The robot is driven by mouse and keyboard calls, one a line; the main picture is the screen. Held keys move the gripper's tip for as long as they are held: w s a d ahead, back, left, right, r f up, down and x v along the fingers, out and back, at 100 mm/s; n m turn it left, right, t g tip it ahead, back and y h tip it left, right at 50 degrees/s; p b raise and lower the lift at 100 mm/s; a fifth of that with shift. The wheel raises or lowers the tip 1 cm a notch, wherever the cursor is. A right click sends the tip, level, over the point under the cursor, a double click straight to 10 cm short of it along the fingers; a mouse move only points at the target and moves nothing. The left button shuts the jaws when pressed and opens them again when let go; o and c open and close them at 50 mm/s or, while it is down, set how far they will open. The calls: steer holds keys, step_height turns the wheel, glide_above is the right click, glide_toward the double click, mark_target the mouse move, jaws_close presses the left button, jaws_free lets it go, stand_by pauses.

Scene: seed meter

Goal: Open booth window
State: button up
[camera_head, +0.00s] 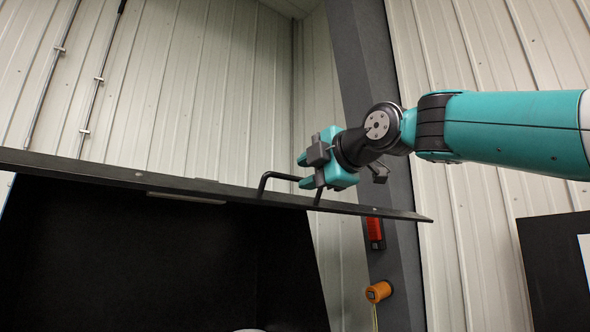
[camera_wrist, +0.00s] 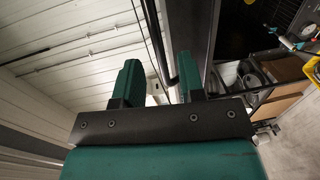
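The booth window is a flat black panel (camera_head: 100,173), seen almost edge-on from below in the head view, sloping slightly down to the right above a dark opening (camera_head: 130,260). A black bar handle (camera_head: 278,175) stands up from its upper face. My gripper (camera_head: 304,172) is at the right end of this handle, with its two teal fingers apart. In the wrist view, the dark handle bar (camera_wrist: 156,45) runs between the fingers of my gripper (camera_wrist: 158,80), with a gap visible beside it. The handle's right end is partly hidden by my gripper.
A dark grey post (camera_head: 362,90) stands close behind my gripper, with a red box (camera_head: 375,233) and an orange reel (camera_head: 378,291) on it. Pale ribbed walls (camera_head: 220,90) lie behind. A black board (camera_head: 555,265) is at the lower right. The wrist view shows shelves (camera_wrist: 250,80) at right.

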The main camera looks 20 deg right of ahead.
mark_target(296, 179)
steer(key=shift+p+x, duration=0.7)
steer(key=shift+x, duration=1.6)
steer(key=shift+c, duration=0.4)
jaws_close()
